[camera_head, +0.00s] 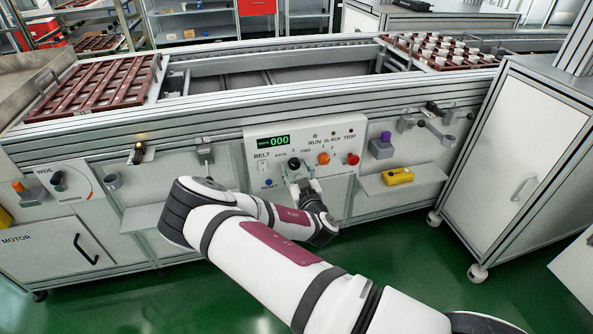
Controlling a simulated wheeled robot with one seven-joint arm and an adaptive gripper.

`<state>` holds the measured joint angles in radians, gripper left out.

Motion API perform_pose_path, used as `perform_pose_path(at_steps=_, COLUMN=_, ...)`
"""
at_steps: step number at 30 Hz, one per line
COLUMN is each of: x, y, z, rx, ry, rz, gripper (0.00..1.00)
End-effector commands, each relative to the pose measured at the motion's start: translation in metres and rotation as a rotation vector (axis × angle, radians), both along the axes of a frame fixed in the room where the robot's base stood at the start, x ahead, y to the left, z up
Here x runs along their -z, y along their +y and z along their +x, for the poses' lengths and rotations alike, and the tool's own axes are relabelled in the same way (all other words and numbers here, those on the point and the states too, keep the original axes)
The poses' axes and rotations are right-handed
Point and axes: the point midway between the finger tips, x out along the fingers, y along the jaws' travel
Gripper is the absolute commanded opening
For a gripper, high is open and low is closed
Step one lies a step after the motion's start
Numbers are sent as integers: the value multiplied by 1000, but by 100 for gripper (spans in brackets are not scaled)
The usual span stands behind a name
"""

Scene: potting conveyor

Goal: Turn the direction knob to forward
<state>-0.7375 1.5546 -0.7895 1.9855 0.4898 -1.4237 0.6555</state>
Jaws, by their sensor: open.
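The direction knob (294,163) is a dark round knob on the white control panel (340,128), under the small labels BACK, 0 and FWD. Which way its pointer faces is too small to tell. My gripper (299,182) is open at the panel's lower front, with its fingertips just below the knob in the picture. I cannot tell whether they touch it. Nothing shows between the fingers. My arm reaches in from the lower right and hides part of the cabinet below the panel.
Beside the knob are an orange selector (323,158), a red button (353,159), a blue reset button (268,183) and a green display (273,142) reading 000. A yellow device (397,176) lies on a shelf to the right. A white cabinet (530,145) stands further right.

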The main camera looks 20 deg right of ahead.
Motion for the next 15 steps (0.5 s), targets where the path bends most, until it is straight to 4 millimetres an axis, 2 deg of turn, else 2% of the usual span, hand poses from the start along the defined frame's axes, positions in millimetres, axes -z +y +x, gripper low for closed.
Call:
perform_pose_path(at_steps=3, x=0, y=0, z=0, rx=0, ry=0, rz=0, gripper=49)
perform_pose_path(at_steps=9, x=0, y=0, z=0, rx=0, ry=0, rz=0, gripper=3)
perform_pose_path(at_steps=15, x=0, y=0, z=0, rx=1, ry=0, rz=4, gripper=3)
